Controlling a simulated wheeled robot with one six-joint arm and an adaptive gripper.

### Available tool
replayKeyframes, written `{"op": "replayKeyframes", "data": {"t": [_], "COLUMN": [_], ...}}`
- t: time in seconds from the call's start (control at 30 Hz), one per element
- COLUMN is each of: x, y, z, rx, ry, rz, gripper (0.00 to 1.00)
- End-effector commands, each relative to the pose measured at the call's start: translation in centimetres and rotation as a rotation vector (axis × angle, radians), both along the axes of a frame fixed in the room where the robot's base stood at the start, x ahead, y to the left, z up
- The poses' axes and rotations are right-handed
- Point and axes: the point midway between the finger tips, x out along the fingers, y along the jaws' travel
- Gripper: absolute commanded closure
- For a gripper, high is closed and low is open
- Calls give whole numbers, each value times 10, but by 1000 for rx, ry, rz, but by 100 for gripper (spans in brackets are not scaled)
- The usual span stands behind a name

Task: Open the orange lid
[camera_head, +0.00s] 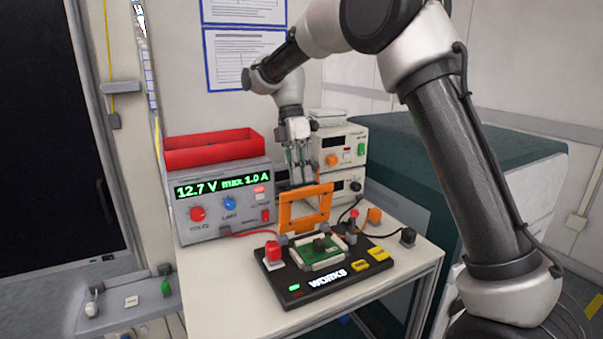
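The orange lid (285,213), a square frame, stands raised and nearly upright at the back of the black test fixture (295,292) marked WORKS. A green circuit board (320,255) lies uncovered in the fixture, in front of the lid. My gripper (301,180) points down just above and behind the lid's top edge. Its fingertips are partly hidden there, and I cannot tell whether they touch the lid or how far apart they are.
A power supply (222,218) reading 12.7 V stands left, with a red bin (210,150) on top. Stacked instruments (345,150) stand behind. Cables run to the fixture. The white table (225,300) is clear at front left. A dark green cabinet (440,165) is right.

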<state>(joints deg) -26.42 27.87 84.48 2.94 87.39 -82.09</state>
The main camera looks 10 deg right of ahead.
Motion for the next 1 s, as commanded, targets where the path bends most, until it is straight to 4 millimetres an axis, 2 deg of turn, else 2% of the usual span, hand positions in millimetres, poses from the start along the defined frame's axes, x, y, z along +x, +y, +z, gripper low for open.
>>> {"op": "replayKeyframes", "data": {"t": [0.03, 0.13, 0.27, 0.67, 0.77, 1.0], "x": [0, 0, 0, 2, 6, 22], "y": [2, 2, 2, 2, 3, 8], "z": [-18, -18, -18, -14, -5, 45], "rx": [-1, -1, -2, -1, 0, 0], "ry": [15, 15, 14, 7, 5, 4], "rz": [-5, -5, -4, -2, -2, -2], "gripper": [90, 72, 64, 68, 69, 69]}}
